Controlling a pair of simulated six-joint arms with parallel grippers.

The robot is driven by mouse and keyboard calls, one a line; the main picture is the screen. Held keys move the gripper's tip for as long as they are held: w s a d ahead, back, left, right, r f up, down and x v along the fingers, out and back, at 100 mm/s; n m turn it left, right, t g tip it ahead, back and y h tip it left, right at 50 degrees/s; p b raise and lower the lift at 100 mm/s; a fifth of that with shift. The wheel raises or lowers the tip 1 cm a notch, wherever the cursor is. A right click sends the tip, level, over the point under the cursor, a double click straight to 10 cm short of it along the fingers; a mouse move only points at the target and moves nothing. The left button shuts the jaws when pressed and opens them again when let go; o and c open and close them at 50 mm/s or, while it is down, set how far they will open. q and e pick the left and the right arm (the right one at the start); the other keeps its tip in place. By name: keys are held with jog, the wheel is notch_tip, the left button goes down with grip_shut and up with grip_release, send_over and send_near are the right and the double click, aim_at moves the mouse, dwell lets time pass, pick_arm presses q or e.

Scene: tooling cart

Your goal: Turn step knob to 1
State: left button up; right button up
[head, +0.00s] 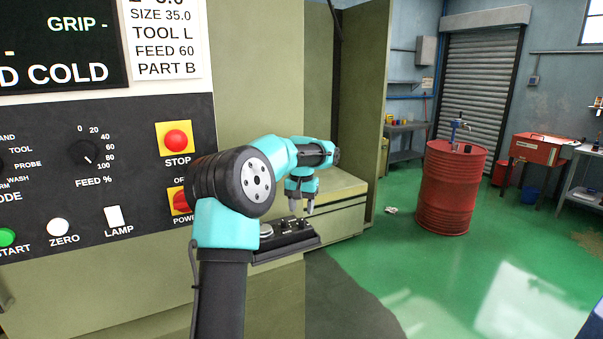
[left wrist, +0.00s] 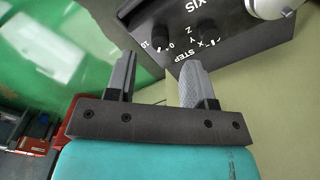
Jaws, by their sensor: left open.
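A small black control box (head: 287,246) juts from the machine, with a round pale part and small knobs on top. In the left wrist view its panel (left wrist: 143,18) shows lettering for step and axis, turned and partly cut off. A dark knob, seemingly the step knob (left wrist: 163,56), is beside the marks 10 and 0; its setting is too small to tell. Another dark knob (left wrist: 207,44) is near X, Y and Z. My left gripper (head: 301,206) points down above the box; its open, empty fingers (left wrist: 157,82) show in the wrist view, apart from the knobs.
The machine's front panel (head: 130,190) with the feed knob (head: 88,152), stop button (head: 176,140) and power switch (head: 182,201) stands at the left. A pale ledge (head: 340,188) is behind the gripper. A red drum (head: 445,190) stands on the open green floor.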

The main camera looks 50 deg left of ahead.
pick_arm(q)
notch_tip(320, 180, up, 13)
jog(key=shift+f, duration=0.15)
dwell(0.6)
jog(key=m, duration=0.1)
send_over(301, 221)
jog(key=w+d, duration=0.5)
jog(key=w, duration=0.1)
notch_tip(301, 221, down, 12)
jog(key=r, duration=0.1)
jog(key=w+d+f+m+h, duration=0.1)
jog(key=d+f, duration=0.6)
jog(key=f, duration=0.6)
jog(key=w+d+f+m+h, duration=0.1)
jog(key=w+d+f, duration=0.1)
jog(key=d+f, duration=0.8)
jog(key=s+d+f+m+h, duration=0.1)
jog(key=s+d+f, duration=0.2)
jog(key=f, duration=0.4)
jog(key=s+d+f, duration=0.2)
jog(key=s+f, duration=0.1)
jog(key=f, duration=0.4)
jog(key=s+d+f, duration=0.5)
jog(key=s+d, duration=0.1)
jog(key=s, duration=0.4)
jog(key=s+d+f, duration=0.6)
jog(key=s, duration=0.5)
jog(key=shift+s+t+h, duration=0.25)
jog(key=shift+t+h, duration=0.15)
